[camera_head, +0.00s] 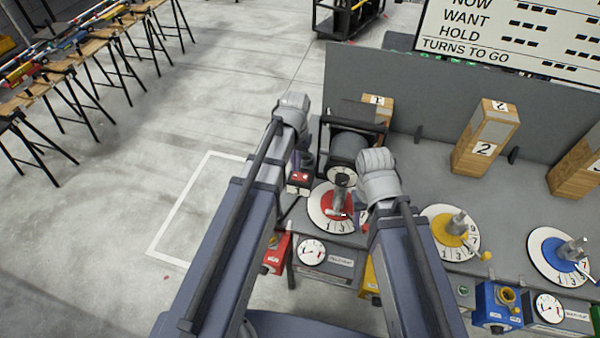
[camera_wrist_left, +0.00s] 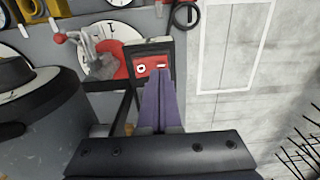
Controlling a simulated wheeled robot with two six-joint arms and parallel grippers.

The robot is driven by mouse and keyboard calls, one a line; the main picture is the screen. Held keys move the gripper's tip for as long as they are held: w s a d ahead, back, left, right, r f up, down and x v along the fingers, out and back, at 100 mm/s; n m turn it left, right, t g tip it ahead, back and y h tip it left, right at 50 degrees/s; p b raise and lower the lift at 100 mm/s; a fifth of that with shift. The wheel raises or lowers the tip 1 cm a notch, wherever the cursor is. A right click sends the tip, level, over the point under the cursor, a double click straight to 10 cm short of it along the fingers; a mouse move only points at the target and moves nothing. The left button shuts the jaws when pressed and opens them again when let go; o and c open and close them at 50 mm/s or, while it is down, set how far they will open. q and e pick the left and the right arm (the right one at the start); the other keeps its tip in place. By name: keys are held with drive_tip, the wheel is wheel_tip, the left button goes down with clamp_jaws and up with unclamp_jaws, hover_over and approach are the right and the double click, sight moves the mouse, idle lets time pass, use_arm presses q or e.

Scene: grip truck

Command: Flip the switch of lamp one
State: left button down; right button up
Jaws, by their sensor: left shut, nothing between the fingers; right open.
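The lamp (camera_head: 350,145), a grey drum in a black frame, stands at the bench's left end, in front of a wooden block marked 1. The red switch (camera_head: 299,178) beside it sits in a dark box; the left wrist view shows the red switch face (camera_wrist_left: 143,66) with O and dash marks. My left gripper (camera_head: 297,163) is shut and empty. Its purple fingertips (camera_wrist_left: 159,82) are at the switch's lower edge, near the dash side; contact cannot be told. My right gripper (camera_head: 360,212) is open beside the red dial, partly hidden by its wrist.
A red dial (camera_head: 324,221) with a metal handle stands close between my arms. A yellow dial (camera_head: 441,235) and a blue dial (camera_head: 540,247) are farther right. A grey panel (camera_head: 425,105) stands behind the bench. Open floor (camera_head: 190,130) lies to the left.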

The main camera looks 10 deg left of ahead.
sight(296, 175)
use_arm(q)
wheel_tip(296, 175, up, 4)
drive_tip(key=p, duration=0.4)
drive_tip(key=shift+r, duration=0.25)
use_arm(e)
wheel_tip(296, 175, up, 5)
drive_tip(key=shift+f, duration=0.2)
drive_tip(key=shift+s, duration=0.1)
